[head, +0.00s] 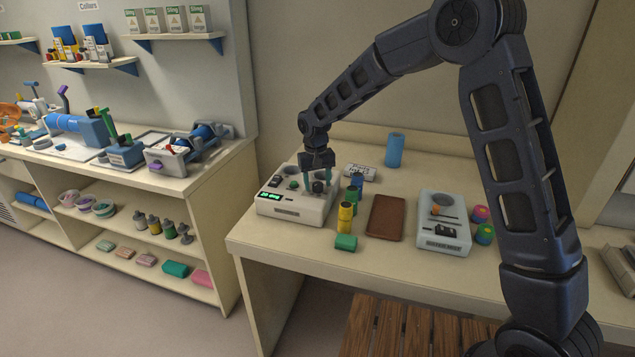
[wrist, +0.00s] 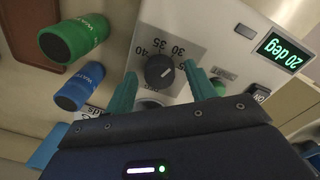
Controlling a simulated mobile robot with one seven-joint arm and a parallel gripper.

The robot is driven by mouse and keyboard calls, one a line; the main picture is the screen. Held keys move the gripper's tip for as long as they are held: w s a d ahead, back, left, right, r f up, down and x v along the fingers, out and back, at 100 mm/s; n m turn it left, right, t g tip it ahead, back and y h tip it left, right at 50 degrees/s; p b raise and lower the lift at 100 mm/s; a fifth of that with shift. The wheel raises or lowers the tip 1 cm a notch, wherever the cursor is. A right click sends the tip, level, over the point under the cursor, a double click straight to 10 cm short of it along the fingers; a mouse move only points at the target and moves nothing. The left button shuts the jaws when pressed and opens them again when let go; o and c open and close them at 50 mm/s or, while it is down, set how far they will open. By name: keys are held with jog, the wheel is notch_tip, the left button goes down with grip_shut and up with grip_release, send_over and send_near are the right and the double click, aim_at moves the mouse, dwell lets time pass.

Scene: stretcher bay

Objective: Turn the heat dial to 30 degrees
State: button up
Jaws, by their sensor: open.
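The white heating unit (head: 290,208) stands at the left end of the table, with a lit green display (head: 268,195). In the wrist view the display (wrist: 284,50) reads "20 deg", upside down. The dark round heat dial (wrist: 160,71) has a pale pointer mark and is ringed by numbers, with 25, 30, 35 and 40 legible. My gripper (head: 317,184) is over the unit's right part, pointing down. In the wrist view its two green fingers (wrist: 161,88) are apart, one on each side of the dial. Contact with the dial cannot be told.
A brown tray (head: 385,218) and a second white device (head: 444,222) lie farther right. A blue cylinder (head: 395,150) stands behind.

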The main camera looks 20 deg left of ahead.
aim_at(318, 184)
notch_tip(318, 184, up, 11)
jog(key=shift+a+f, duration=0.15)
jog(key=shift+a, duration=0.05)
jog(key=shift+s, duration=0.1)
dwell(0.4)
jog(key=d+r+m+t, duration=0.1)
jog(key=d+r, duration=0.3)
jog(key=d, duration=0.6)
jog(key=d+r+m+y, duration=0.1)
jog(key=d+r, duration=0.3)
jog(key=d, duration=0.7)
jog(key=d+r+m+t, duration=0.1)
jog(key=d+r, duration=0.3)
jog(key=d, duration=0.6)
jog(key=s+d+f+m+t, duration=0.1)
jog(key=s+d+m, duration=0.1)
jog(key=s+d, duration=0.7)
jog(key=s+d+m+t, duration=0.1)
jog(key=s+d, duration=0.8)
jog(key=d, duration=0.6)
jog(key=shift+s+d+f+m, duration=0.15)
jog(key=shift+d+f+m, duration=0.1)
jog(key=shift+f+m, duration=0.15)
